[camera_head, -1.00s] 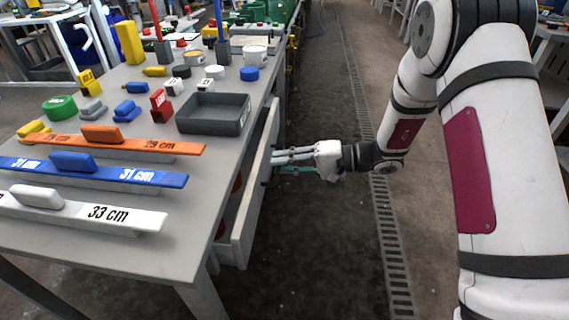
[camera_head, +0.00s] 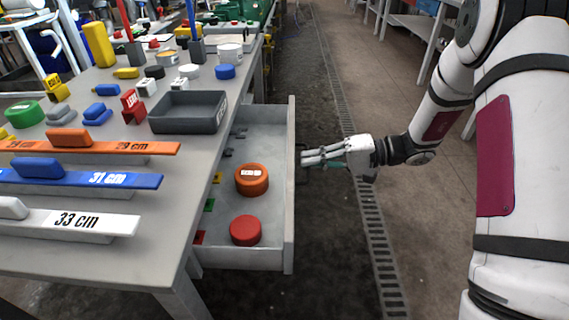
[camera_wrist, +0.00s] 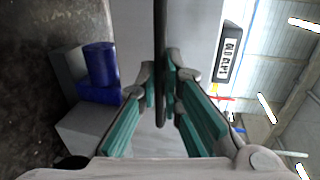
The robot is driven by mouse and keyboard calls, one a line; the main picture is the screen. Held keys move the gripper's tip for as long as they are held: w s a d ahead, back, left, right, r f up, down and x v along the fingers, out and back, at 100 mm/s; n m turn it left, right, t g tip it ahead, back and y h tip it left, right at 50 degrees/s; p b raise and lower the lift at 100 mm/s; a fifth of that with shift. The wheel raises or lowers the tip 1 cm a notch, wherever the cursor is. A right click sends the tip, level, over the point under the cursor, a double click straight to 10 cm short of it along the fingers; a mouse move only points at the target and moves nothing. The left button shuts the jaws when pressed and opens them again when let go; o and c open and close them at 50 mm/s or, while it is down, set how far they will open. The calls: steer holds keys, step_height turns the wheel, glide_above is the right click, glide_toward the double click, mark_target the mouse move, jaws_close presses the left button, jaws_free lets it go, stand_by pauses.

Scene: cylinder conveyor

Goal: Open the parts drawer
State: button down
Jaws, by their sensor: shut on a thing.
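The parts drawer (camera_head: 290,200) under the table is pulled well out in the head view. Inside it lie an orange cylinder (camera_head: 252,181), a red cylinder (camera_head: 245,230) and several small coloured pieces along the table side. My gripper (camera_head: 306,158) is at the drawer's front, on the right, shut on the dark handle (camera_head: 299,160). In the wrist view the handle (camera_wrist: 160,30) runs as a dark bar between the teal finger pads of my gripper (camera_wrist: 168,95). The pale drawer front (camera_wrist: 195,35) fills the view behind it.
The grey table (camera_head: 110,245) holds a dark tray (camera_head: 188,112), orange, blue and white length bars, and several small coloured parts. Open floor lies right of the drawer, with a drain grate (camera_head: 350,165). A blue cylinder (camera_wrist: 101,65) shows in the wrist view.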

steer(key=f+b+v, duration=0.1)
steer(key=f+v, duration=0.1)
steer(key=v, duration=0.9)
steer(key=shift+d+f, duration=0.2)
steer(key=shift+d, duration=0.4)
steer(key=c, duration=1.8)
jaws_free()
steer(key=shift+o, duration=0.2)
steer(key=v, duration=1.2)
